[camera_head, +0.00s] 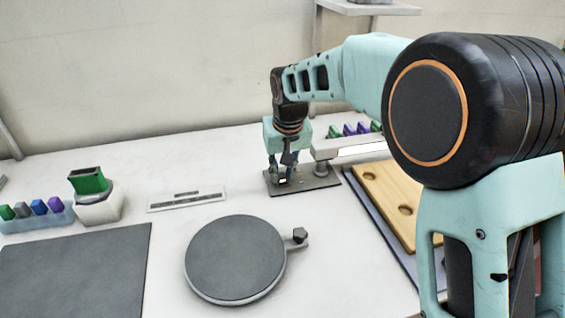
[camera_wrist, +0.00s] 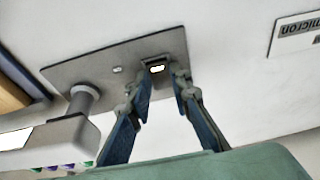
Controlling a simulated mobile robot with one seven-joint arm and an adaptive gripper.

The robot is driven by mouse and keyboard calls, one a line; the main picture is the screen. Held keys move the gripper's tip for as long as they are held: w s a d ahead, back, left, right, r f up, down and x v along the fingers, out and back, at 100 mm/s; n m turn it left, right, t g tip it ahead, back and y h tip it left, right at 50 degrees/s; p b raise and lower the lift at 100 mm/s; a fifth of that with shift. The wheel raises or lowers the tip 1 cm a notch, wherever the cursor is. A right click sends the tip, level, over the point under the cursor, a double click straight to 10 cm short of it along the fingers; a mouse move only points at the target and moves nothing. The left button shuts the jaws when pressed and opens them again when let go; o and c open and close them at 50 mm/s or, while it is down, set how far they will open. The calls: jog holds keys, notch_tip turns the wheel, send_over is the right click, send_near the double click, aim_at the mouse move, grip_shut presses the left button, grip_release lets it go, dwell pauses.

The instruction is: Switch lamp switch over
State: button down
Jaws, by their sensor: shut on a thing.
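The lamp switch (camera_wrist: 157,68) is a small dark part with a bright lit spot, on a flat grey plate (camera_wrist: 75,75) on the table. In the head view the plate (camera_head: 325,181) lies below my gripper (camera_head: 284,178), whose fingers point down and partly hide the switch. In the wrist view my gripper (camera_wrist: 162,78) has one blue-grey finger on each side of the switch and is shut on it. A second small light spot (camera_wrist: 117,70) shows on the plate, apart from the fingers. I cannot tell which way the switch is set.
A wooden board with holes (camera_head: 389,195) lies nearer. A round grey turntable (camera_head: 235,258) stands in front. A label plate (camera_head: 187,199) lies left.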

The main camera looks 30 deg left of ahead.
aim_at(284, 182)
jog(key=shift+w+a+r+g+h+p, duration=0.15)
jog(key=shift+r+g+h+p, duration=0.2)
jog(key=shift+p, duration=1.65)
jog(key=shift+f+g+p, duration=0.25)
jog(key=shift+f+p, duration=0.05)
jog(key=shift+p, duration=0.15)
jog(key=c, duration=1.8)
grip_release()
jog(key=shift+o, duration=0.2)
notch_tip(284, 182, up, 12)
jog(key=s+d, duration=0.1)
